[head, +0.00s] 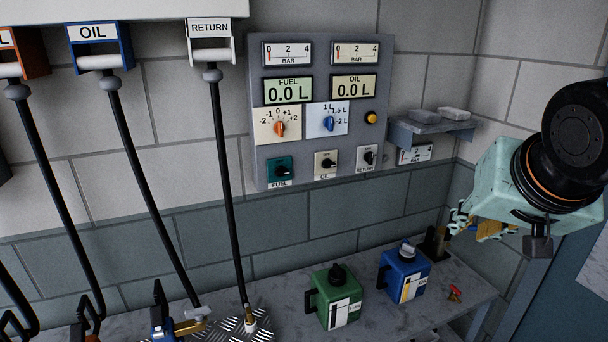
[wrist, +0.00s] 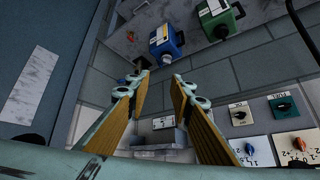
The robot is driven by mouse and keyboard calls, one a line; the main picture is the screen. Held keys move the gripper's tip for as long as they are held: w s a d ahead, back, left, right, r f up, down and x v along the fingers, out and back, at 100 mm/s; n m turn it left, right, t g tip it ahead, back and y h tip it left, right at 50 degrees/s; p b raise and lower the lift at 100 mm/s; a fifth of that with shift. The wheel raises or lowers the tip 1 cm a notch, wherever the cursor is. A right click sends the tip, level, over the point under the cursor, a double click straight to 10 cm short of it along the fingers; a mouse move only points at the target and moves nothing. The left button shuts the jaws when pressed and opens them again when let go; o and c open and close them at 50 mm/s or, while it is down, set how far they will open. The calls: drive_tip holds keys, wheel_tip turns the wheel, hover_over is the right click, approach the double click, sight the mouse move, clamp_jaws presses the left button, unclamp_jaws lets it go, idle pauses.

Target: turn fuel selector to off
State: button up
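The fuel selector (head: 280,169) is a black knob on a teal plate labelled FUEL, at the lower left of the grey wall panel (head: 262,140). Its pointer appears to lie roughly sideways, to the right; no position marks are readable. In the wrist view the fuel selector (wrist: 283,106) is at the right edge, outside my fingers. My gripper (head: 462,222) is at the right in the head view, well right of the panel and apart from it. In the wrist view my gripper (wrist: 161,76) has its two fingers spread, with nothing between them.
OIL (head: 325,163) and RETURN (head: 368,158) selectors sit right of it, with orange (head: 280,128) and blue (head: 329,123) knobs above. A small shelf (head: 430,130) juts out between panel and gripper. Green (head: 337,298) and blue (head: 404,272) cans stand on the bench. Hoses hang left.

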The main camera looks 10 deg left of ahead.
drive_tip(key=w+a+t+y, duration=0.15)
drive_tip(key=w+a, duration=0.25)
drive_tip(key=w, duration=0.6)
drive_tip(key=m+t+y+p, duration=0.1)
drive_tip(key=m+y+p, duration=0.35)
drive_tip(key=y, duration=0.85)
approach(284, 174)
drive_tip(key=shift+v, duration=2.65)
drive_tip(key=shift+w+f, duration=0.1)
drive_tip(key=shift+f, duration=0.05)
drive_tip(key=shift+x, duration=6.85)
clamp_jaws()
